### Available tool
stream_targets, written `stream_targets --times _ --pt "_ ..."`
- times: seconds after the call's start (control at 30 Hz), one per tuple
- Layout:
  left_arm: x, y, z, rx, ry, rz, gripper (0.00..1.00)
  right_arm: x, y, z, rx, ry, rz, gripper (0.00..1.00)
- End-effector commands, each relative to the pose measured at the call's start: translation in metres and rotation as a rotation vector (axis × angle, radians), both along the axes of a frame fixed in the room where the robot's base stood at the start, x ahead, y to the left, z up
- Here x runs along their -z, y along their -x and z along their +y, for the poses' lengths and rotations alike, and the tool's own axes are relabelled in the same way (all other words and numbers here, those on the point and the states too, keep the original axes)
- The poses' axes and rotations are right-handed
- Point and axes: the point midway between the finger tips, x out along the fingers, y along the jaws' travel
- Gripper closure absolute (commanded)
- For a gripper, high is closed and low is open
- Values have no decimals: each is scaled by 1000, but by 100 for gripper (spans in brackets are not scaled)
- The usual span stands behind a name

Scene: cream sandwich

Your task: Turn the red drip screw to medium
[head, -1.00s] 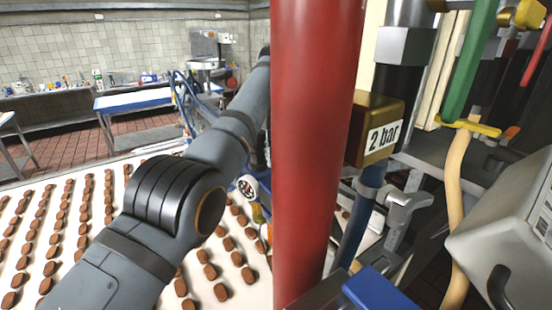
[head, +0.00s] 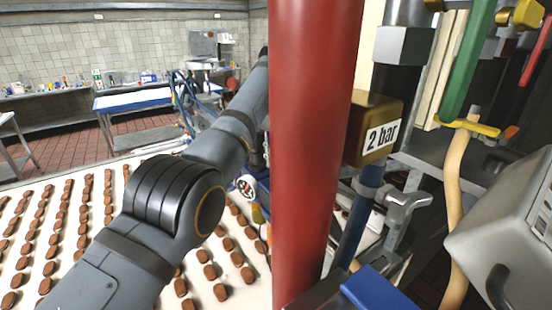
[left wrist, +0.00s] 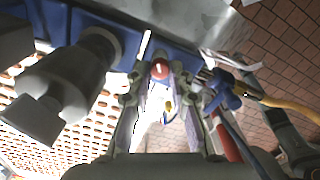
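A small red knob (left wrist: 159,69), which looks like the red drip screw, shows in the left wrist view by the edge of the blue machine part. My left gripper (left wrist: 160,78) has its two fingers apart, one on each side of the red knob. A gap seems to show between the knob and the fingers; contact is not clear. The knob's setting is too small to read. In the head view my left arm runs behind a thick red pipe (head: 315,150), and its gripper is hidden. My right gripper is in neither view.
A brass block (head: 373,128) labelled "2 bar" sits just right of the red pipe. A white belt with rows of brown pieces (head: 220,292) lies below my left arm. A grey box (head: 505,225) stands at right. Grey cylindrical fittings (left wrist: 65,85) crowd the wrist view's left.

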Motion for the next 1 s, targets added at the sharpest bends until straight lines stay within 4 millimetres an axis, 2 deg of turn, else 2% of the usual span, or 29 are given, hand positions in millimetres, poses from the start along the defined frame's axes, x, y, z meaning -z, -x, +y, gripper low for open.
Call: stream_targets --times 0.03,0.17,0.67,0.83,1.0 --pt "-2 -1 0 0 2 -7 74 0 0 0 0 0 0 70" --pt "-2 -1 0 0 1 -5 57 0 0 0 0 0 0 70" --pt "-1 0 0 8 0 -2 57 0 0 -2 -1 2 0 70" --pt "-1 0 0 146 0 -2 57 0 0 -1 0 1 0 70" --pt "-1 -1 0 443 1 -2 57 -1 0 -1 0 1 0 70"
